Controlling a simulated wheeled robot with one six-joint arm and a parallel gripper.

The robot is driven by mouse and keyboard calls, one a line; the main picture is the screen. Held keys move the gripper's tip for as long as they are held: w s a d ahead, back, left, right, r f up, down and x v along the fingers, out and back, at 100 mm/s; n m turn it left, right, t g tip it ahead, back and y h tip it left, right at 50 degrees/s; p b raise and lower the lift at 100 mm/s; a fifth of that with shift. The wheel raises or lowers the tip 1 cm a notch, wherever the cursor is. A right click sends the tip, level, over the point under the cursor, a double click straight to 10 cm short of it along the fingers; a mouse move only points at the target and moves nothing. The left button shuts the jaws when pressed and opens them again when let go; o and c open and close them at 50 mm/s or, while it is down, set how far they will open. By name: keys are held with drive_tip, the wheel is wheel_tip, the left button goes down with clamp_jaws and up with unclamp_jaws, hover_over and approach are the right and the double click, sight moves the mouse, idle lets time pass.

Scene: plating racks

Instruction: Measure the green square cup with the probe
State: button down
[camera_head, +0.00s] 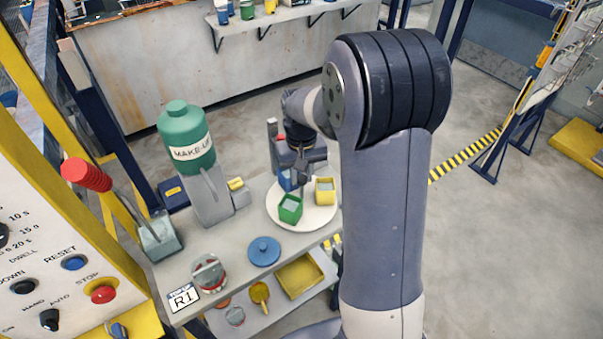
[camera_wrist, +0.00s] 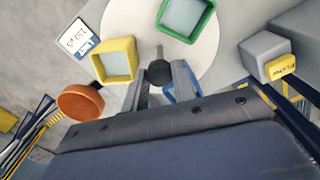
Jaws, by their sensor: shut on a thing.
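The green square cup (camera_head: 290,208) stands on a round white plate (camera_head: 316,219) with pale liquid inside. It also shows at the top of the wrist view (camera_wrist: 187,14). A yellow square cup (camera_head: 325,190) stands on the plate to its right, and a blue cup (camera_head: 284,179) behind it is partly hidden. My gripper (camera_head: 300,178) is over the plate, behind the green cup. In the wrist view its fingers (camera_wrist: 161,85) are shut on a dark probe with a rounded black end (camera_wrist: 158,72). The probe end is beside the green cup's outline, not over its opening.
A green make-up bottle (camera_head: 187,138) on a grey stand is left of the plate. A blue lidded dish (camera_head: 264,251) and a red-and-grey round item (camera_head: 209,273) lie on the bench front. A lower shelf holds a yellow tray (camera_head: 300,276).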

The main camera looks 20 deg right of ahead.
drive_tip(key=shift+m, duration=0.4)
drive_tip(key=shift+m+b, duration=0.3)
drive_tip(key=shift+m, duration=5.4)
drive_tip(key=shift+m+b, duration=0.35)
drive_tip(key=shift+m, duration=5.55)
drive_tip(key=c, duration=1.1)
unclamp_jaws()
drive_tip(key=shift+c, duration=0.2)
